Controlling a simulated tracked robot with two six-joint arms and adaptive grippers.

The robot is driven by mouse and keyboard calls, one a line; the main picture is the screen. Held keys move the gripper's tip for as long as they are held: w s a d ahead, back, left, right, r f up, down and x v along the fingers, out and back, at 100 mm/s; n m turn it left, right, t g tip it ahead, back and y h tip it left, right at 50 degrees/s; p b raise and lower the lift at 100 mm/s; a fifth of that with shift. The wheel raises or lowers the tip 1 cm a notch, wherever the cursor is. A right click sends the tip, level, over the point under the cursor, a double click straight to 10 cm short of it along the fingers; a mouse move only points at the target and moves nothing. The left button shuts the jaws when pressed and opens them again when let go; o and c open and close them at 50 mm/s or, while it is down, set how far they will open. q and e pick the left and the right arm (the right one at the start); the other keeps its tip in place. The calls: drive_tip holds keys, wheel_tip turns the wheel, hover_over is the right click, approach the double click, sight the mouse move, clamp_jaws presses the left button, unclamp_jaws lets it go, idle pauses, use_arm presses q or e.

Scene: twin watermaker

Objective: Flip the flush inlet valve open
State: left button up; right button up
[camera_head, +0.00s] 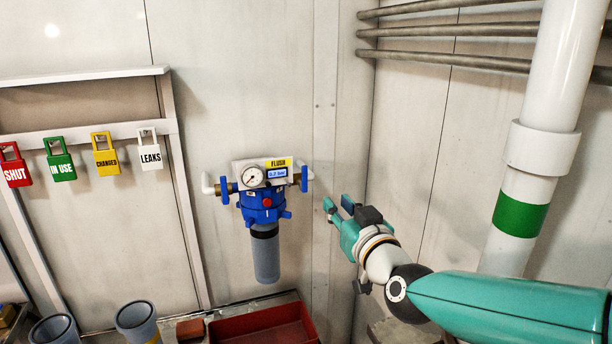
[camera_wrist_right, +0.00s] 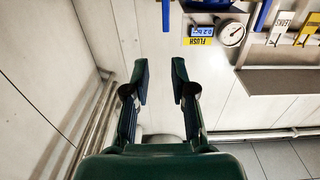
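The flush unit (camera_head: 264,200) hangs on the back wall in the head view, with a blue head, a grey filter bowl and a yellow FLUSH label (camera_wrist_right: 197,41). A blue valve handle stands upright on each side: the left one (camera_head: 225,190) and the right one (camera_head: 304,179). No marking I can read says which is the inlet. My right gripper (camera_head: 338,205) is open and empty, right of the unit and apart from it. In the right wrist view, upside down, the right-hand handle (camera_wrist_right: 165,15) lies beyond the open fingers (camera_wrist_right: 160,75). My left gripper is out of view.
A pressure gauge (camera_head: 252,177) and a small blue display (camera_head: 277,173) sit between the handles. Coloured tags, such as SHUT (camera_head: 15,168) and LEAKS (camera_head: 149,152), hang at left. A red tray (camera_head: 262,330) stands below. A white pipe (camera_head: 540,110) is at right.

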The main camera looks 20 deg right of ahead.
sight(306, 174)
drive_tip(key=w+p, duration=0.1)
drive_tip(key=w, duration=0.4)
drive_tip(key=w+p, duration=0.1)
drive_tip(key=w, duration=0.4)
drive_tip(key=w+a+p, duration=0.1)
drive_tip(key=w+p, duration=0.1)
drive_tip(key=w, duration=0.3)
drive_tip(key=shift+w+a+f, duration=0.1)
drive_tip(key=shift+w+f, duration=0.05)
drive_tip(key=shift+w, duration=0.2)
